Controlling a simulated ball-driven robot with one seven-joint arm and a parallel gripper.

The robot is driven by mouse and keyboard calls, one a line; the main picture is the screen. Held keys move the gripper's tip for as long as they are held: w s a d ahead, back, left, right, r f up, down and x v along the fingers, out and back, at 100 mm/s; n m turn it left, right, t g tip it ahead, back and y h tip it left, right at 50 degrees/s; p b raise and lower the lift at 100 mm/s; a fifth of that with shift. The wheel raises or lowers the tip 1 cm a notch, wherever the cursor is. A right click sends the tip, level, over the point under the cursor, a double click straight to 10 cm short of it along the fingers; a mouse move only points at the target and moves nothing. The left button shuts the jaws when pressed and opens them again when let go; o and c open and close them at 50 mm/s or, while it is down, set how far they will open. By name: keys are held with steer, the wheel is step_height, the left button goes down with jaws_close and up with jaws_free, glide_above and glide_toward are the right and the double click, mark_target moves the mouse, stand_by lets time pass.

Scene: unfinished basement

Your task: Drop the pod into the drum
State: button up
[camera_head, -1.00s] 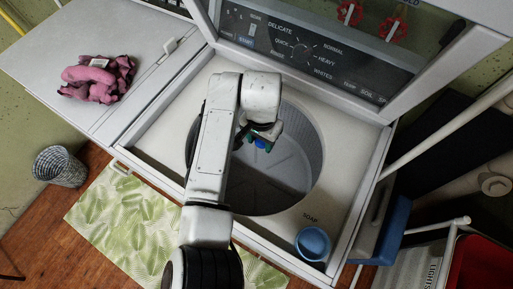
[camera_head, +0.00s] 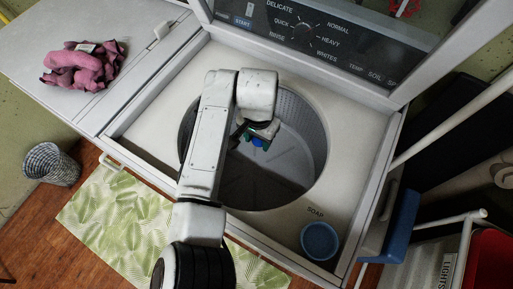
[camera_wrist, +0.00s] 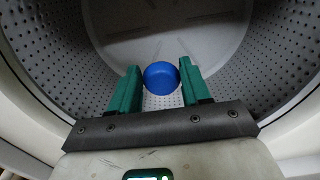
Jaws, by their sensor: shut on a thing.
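The pod (camera_wrist: 161,78) is a small round blue thing between the green fingertips of my gripper (camera_wrist: 158,86) in the wrist view. My gripper is shut on it. In the head view the gripper (camera_head: 262,138) and the blue pod (camera_head: 258,143) hang over the washer's open drum (camera_head: 290,175). The drum is a round grey tub with a perforated wall. In the wrist view the drum wall (camera_wrist: 245,75) surrounds the pod, with the drum floor (camera_wrist: 165,25) beyond it. My arm hides the drum's left part in the head view.
The washer's raised lid and control panel (camera_head: 310,38) stand behind the opening. A blue round soap cup (camera_head: 319,240) sits at the front right corner. A pink cloth bundle (camera_head: 82,66) lies on the white top at left. A wicker basket (camera_head: 52,165) and leaf-patterned mat (camera_head: 130,225) are on the floor.

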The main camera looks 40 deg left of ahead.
steer(key=o, duration=1.1)
steer(key=shift+r, duration=0.15)
step_height(320, 180, up, 11)
steer(key=shift+f+b, duration=0.2)
steer(key=shift+b, duration=0.3)
